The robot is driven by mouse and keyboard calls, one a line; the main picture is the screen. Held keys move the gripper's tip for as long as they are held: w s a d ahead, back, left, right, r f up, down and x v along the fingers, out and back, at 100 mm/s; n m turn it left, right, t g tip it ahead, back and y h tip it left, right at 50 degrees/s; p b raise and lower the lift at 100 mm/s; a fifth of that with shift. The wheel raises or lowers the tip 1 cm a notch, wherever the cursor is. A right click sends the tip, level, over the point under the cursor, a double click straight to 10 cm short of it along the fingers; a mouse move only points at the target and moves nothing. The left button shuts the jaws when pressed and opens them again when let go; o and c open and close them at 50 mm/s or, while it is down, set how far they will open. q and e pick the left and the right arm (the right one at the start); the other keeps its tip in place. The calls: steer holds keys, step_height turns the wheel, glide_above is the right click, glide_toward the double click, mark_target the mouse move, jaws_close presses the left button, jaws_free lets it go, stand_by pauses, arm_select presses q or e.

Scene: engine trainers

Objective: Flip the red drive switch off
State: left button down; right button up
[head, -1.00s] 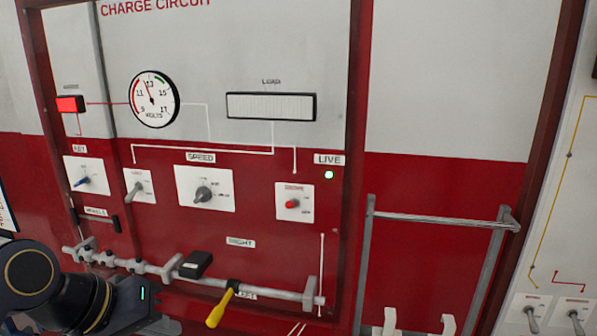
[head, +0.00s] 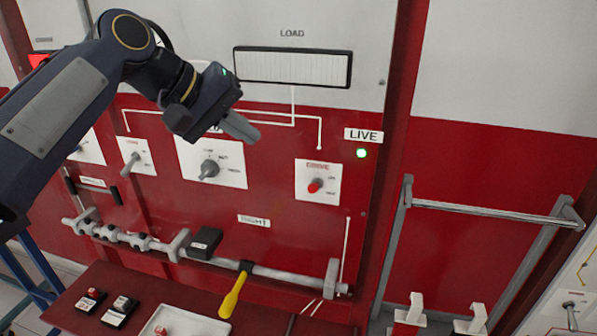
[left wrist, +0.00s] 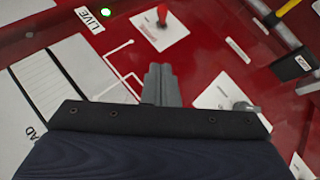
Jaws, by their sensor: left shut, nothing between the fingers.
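The red drive switch (head: 315,186) sits on a white plate (head: 329,195) on the red panel, below the lit green LIVE lamp (head: 362,153). The red lever also shows in the left wrist view (left wrist: 163,18), near the top, beyond my fingertips. My left gripper (head: 240,128) is shut and empty, in front of the panel, up and left of the drive switch and apart from it. Its shut fingers show in the left wrist view (left wrist: 161,84). My right gripper is not in view.
A speed knob (head: 209,169) and a grey toggle (head: 131,165) sit left of the drive switch. A horizontal rail with a yellow handle (head: 234,290) runs below. A metal frame bar (head: 490,212) stands out at the right. A red shelf (head: 255,321) holds small parts.

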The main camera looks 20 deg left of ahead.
arm_select(q)
glide_toward(297, 174)
steer(key=d, duration=0.2)
steer(key=d+f, duration=0.1)
steer(key=d, duration=0.1)
steer(key=shift+w+d+p, duration=0.1)
steer(key=shift+w+p, duration=0.2)
steer(key=shift+p, duration=0.1)
steer(key=shift+s+d+f, duration=0.25)
steer(key=shift+d+f, duration=0.35)
steer(key=shift+s+d+f, duration=0.2)
steer(key=shift+d+f, duration=0.4)
steer(key=f+t+b, duration=0.1)
steer(key=b, duration=0.4)
steer(key=s+m+t+b, duration=0.1)
steer(key=t+b, duration=0.1)
steer(key=b, duration=0.3)
steer(key=s+f+t+h+b, duration=0.1)
steer(key=t+b, duration=0.1)
steer(key=b, duration=0.3)
steer(key=shift+f+m, duration=0.4)
